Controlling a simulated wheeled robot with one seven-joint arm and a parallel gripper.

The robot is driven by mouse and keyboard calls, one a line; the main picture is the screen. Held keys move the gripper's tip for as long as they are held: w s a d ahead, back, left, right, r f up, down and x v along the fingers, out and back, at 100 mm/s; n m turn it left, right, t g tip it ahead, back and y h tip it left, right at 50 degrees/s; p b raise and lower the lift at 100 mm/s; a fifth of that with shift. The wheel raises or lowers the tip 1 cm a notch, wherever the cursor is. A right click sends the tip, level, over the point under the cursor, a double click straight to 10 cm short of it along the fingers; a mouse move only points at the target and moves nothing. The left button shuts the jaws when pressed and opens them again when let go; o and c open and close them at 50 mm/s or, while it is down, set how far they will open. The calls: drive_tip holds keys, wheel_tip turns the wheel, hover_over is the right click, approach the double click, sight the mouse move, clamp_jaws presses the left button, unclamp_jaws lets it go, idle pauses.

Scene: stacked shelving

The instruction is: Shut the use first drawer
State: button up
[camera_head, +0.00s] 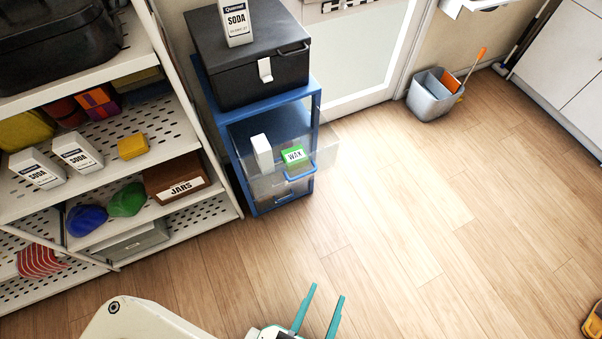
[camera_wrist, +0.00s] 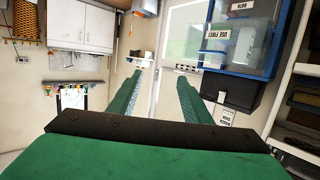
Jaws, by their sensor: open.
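The use first drawer is the clear upper drawer (camera_head: 322,165) of a blue rack (camera_head: 238,172). It stands pulled out, its blue handle (camera_head: 301,173) facing the room. A white box (camera_head: 262,153) and a green wax box (camera_head: 294,155) show inside it. In the wrist view, which is upside down, its label reads USE FIRST (camera_wrist: 232,36). My gripper (camera_head: 327,291) is open and empty, in front of the rack and well apart from the drawer. Its two green fingers also show in the wrist view (camera_wrist: 160,77).
A lower drawer (camera_head: 284,198) sits beneath. A black box (camera_head: 245,75) with a soda carton (camera_head: 236,22) stands on the rack. Loaded white shelving (camera_head: 150,214) stands close on the left. A grey bucket (camera_head: 432,98) is by the door. The wooden floor before the rack is clear.

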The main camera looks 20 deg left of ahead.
drive_tip(key=f, duration=0.2)
drive_tip(key=f+m, duration=0.1)
drive_tip(key=shift+w+d+f+g+h, duration=0.15)
drive_tip(key=shift+w+d+g+h, duration=0.15)
drive_tip(key=shift+w+d, duration=0.1)
clamp_jaws()
drive_tip(key=m+g+y, duration=0.3)
drive_tip(key=m+y, duration=0.4)
drive_tip(key=y, duration=0.7)
approach(322, 164)
drive_tip(key=x, duration=0.6)
drive_tip(key=shift+w+a+f, duration=0.15)
